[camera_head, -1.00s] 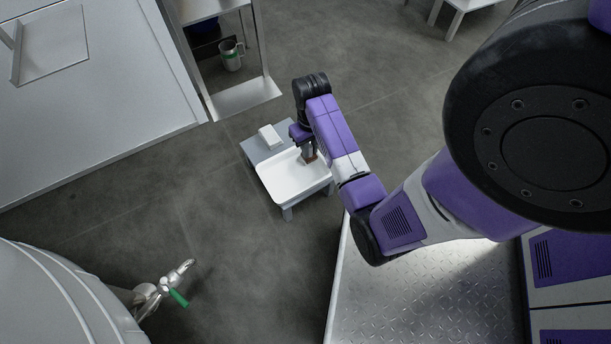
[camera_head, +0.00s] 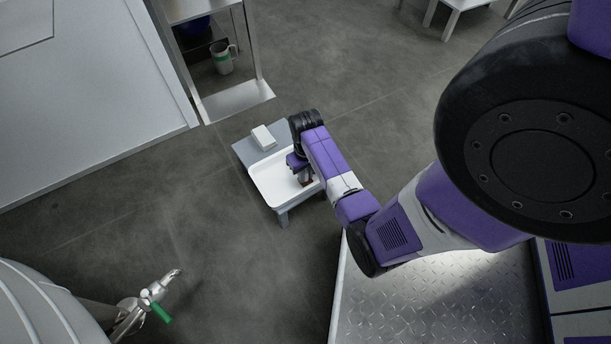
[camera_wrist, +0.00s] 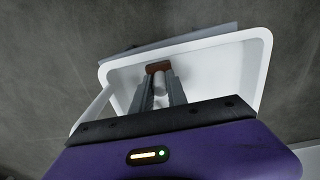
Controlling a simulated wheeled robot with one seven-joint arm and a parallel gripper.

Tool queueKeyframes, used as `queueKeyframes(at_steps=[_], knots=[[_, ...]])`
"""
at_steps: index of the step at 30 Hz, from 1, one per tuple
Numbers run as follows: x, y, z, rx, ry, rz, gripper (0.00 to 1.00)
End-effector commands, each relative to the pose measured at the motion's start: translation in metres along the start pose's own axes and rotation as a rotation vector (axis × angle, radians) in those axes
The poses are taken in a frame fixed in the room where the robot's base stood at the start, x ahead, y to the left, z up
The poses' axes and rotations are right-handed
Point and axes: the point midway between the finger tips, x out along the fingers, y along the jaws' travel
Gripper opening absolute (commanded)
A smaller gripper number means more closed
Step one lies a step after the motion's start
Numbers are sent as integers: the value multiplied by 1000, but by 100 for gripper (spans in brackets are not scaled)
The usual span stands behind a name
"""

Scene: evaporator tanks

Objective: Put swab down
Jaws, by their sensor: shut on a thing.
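My gripper (camera_wrist: 160,88) is shut on the swab (camera_wrist: 159,82), a pale rod with a brown block-like end (camera_wrist: 158,67) seen between the fingers in the wrist view. The tray's rim also shows in the wrist view (camera_wrist: 262,60). The tray sits on a small grey table (camera_head: 246,152). I cannot tell whether the swab touches the tray floor.
A white box (camera_head: 263,137) stands on the table behind the tray. A cabinet frame with a green-banded jug (camera_head: 223,57) is at the back. A tank valve with a green handle (camera_head: 160,312) is at the lower left. Open floor (camera_head: 150,190) lies left of the table.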

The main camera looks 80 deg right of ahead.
Motion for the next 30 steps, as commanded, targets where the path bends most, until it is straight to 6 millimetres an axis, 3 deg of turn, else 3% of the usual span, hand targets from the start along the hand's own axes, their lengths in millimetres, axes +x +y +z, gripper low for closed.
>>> queueKeyframes(at_steps=[9, 10, 12, 13, 23, 30], knots=[[2, 0, 0, 0, 1, 0, 0], [1, 0, 0, 0, 1, 0, 24], [1, 0, 0, 0, 1, 0, 38], [1, 0, 0, 0, 1, 0, 40], [-1, 0, -1, 0, 2, 0, 40], [-36, 0, -1, 0, 4, 0, 40]])
